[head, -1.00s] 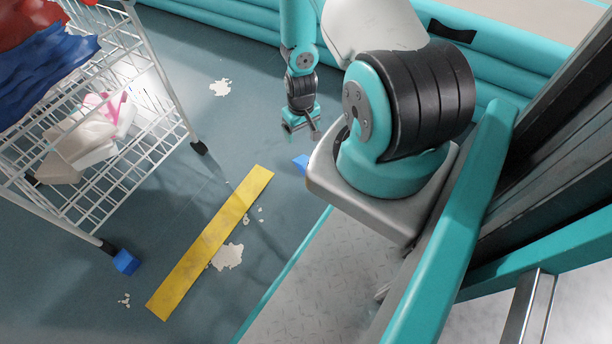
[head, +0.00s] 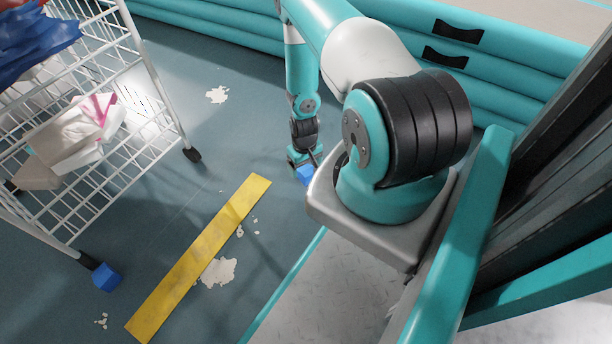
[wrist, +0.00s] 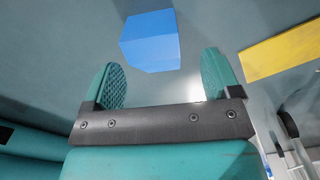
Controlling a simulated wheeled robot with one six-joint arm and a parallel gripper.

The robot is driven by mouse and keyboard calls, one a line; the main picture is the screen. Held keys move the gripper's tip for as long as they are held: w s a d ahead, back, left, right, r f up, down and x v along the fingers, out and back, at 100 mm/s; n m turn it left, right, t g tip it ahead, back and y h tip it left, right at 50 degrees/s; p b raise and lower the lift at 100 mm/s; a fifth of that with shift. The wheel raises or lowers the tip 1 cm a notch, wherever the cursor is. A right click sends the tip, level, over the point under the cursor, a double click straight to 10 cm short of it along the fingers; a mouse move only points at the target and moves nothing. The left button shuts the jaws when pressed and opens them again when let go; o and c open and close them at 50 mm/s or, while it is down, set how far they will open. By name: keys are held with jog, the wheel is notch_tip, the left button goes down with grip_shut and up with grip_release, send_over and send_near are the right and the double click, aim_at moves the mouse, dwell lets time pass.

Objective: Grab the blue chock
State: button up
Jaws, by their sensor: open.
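A blue chock (wrist: 150,41) lies on the grey floor just beyond my gripper in the wrist view. It sits ahead of the gap between the two fingertips, a little left of the middle. In the head view the same blue chock (head: 305,175) shows next to my gripper (head: 303,163), partly hidden by the arm's base. In the wrist view my gripper (wrist: 164,80) is open and empty, with its two fingers apart. A second blue chock (head: 107,277) sits against a wheel of the white wire cart at the lower left.
The white wire cart (head: 165,145) holding several items stands at the left. A yellow strip (head: 200,255) lies on the floor between cart and robot, with white patches (head: 217,272) beside it. A teal inflatable wall (head: 220,20) runs along the back.

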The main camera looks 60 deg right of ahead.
aim_at(306, 169)
jog(key=f+b, duration=0.1)
jog(key=f, duration=0.1)
jog(key=f+b, duration=0.2)
jog(key=shift+s+d+f, duration=0.1)
jog(key=shift+d+f, duration=0.1)
jog(key=shift+f, duration=0.05)
jog(key=shift+r, duration=0.1)
jog(key=c, duration=1.1)
jog(key=shift+r, duration=0.2)
